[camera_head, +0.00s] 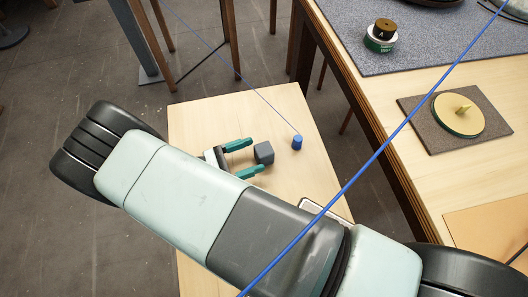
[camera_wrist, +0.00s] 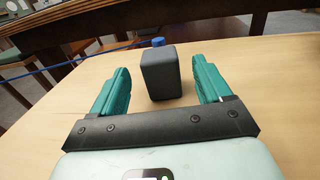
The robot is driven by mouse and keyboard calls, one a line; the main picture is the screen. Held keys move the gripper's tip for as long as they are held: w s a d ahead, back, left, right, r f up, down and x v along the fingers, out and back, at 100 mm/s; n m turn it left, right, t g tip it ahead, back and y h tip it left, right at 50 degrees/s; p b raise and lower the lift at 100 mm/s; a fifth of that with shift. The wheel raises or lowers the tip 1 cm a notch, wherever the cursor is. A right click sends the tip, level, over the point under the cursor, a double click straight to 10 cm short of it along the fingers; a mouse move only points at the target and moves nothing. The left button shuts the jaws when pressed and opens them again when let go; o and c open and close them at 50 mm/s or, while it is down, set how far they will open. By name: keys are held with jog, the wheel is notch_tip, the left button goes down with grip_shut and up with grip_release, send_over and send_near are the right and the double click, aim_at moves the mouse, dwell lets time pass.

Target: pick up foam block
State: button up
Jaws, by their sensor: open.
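My gripper (camera_head: 253,157) is open with green fingers at table level. The block sits near the fingertips, between the lines of the two fingers. In the wrist view the block (camera_wrist: 161,73) stands upright between the two green fingers (camera_wrist: 160,85), with a visible gap on each side. Nothing is held.
A blue cylinder (camera_head: 297,142) with a thin blue cable stands just beyond the block. A white-rimmed tray (camera_head: 325,209) is partly hidden by my arm. A bigger table (camera_head: 410,105) to the right carries a grey mat and a round yellow disc (camera_head: 459,112) on a dark pad.

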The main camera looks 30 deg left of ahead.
aim_at(272, 148)
jog(key=x, duration=0.6)
jog(key=shift+w+d, duration=0.1)
jog(key=shift+d, duration=0.05)
jog(key=c, duration=1)
jog(key=shift+r, duration=0.15)
